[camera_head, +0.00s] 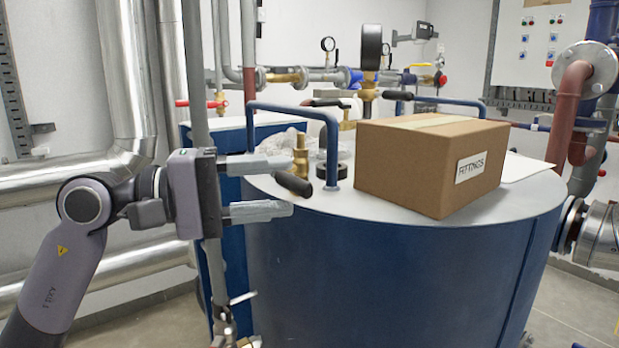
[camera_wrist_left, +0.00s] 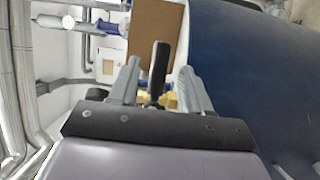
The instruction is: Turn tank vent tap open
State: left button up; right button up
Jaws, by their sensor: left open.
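A brass tap (camera_head: 300,156) stands on top of the blue tank (camera_head: 400,270), near its left edge; it looks like the tank vent tap. Its black lever handle (camera_head: 293,184) points toward the head camera and slopes down. My left gripper (camera_head: 292,186) is open, with one finger above the handle and one below it in the head view. In the left wrist view the black handle (camera_wrist_left: 160,70) lies between the two fingers, with a gap on each side. Brass (camera_wrist_left: 170,101) shows beside the handle's lower part. My right gripper is in neither view.
A cardboard box (camera_head: 425,165) marked FITTINGS sits on the tank top, right of the tap. A blue bent pipe handle (camera_head: 331,150) stands close to the tap's right. A grey vertical pipe (camera_head: 196,80) runs beside my left gripper. Gauges and pipework fill the back.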

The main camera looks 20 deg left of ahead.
aim_at(288, 186)
pick_arm(q)
jog(key=shift+p+x, duration=0.7)
jog(key=shift+x, duration=1.9)
grip_shut()
